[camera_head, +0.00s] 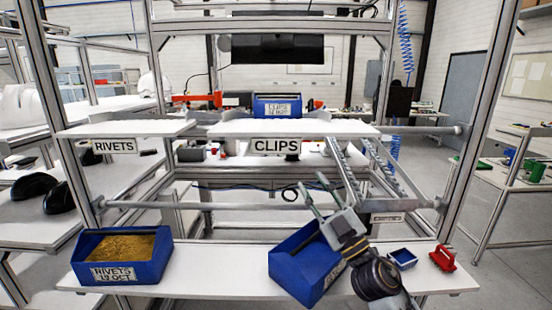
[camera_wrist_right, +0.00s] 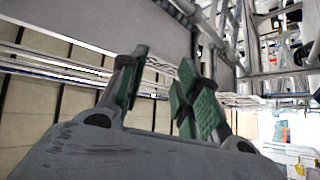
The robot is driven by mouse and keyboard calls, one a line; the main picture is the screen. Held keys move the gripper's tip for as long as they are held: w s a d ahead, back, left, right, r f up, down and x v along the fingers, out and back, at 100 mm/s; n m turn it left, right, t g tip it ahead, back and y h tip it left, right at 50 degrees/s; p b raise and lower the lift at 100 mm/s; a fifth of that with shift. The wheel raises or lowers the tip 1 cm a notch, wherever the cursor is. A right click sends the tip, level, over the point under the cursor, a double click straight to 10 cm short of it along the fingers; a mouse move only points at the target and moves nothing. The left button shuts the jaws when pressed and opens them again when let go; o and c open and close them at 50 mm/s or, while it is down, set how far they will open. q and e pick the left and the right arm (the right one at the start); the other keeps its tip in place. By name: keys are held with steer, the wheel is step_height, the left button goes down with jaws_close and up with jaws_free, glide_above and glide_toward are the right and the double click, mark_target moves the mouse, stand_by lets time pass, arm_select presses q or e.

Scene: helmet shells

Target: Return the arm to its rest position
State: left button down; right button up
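My right arm (camera_head: 375,275) comes in from the lower right of the head view. My right gripper (camera_head: 311,182) points up and to the left, above the front table and in front of the shelf frame. Its two fingers are apart with nothing between them. The right wrist view shows the fingers' green pads (camera_wrist_right: 160,75) spread, with only background between them. The gripper's body and the arm hide part of a blue bin (camera_head: 290,262) behind them. My left gripper is not in view.
A blue bin of rivets (camera_head: 160,262) stands at the left of the white front table (camera_head: 215,278). A small blue box (camera_head: 402,258) and a red part (camera_head: 443,258) lie right of my arm. A blue clips bin (camera_head: 277,107) sits on the upper shelf (camera_head: 350,128). The table's middle is clear.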

steer(key=s+d+f+m+g+h, duration=0.1)
steer(key=d+f+m+g+h, duration=0.1)
steer(key=d+f+m+h, duration=0.45)
steer(key=d+f+m+g+h, duration=0.1)
steer(key=d+f+m+h, duration=0.25)
steer(key=f, duration=0.55)
steer(key=s+d+f+m+g+h, duration=0.1)
steer(key=d+f+m+g+h, duration=0.1)
steer(key=d+f+m+h, duration=0.35)
steer(key=s+a+f+n+g+y, duration=0.25)
steer(key=s+f+g, duration=0.95)
steer(key=s+f, duration=1.05)
step_height(320, 180, down, 32)
steer(key=s+g+h, duration=0.1)
steer(key=s, duration=0.2)
steer(key=s+d+f, duration=0.2)
steer(key=s+f, duration=0.8)
steer(key=s, duration=0.1)
steer(key=s+d+f+g, duration=0.1)
steer(key=s+d+f, duration=0.1)
steer(key=s+f, duration=0.8)
steer(key=shift+s+n, duration=0.3)
steer(key=shift+s, duration=0.25)
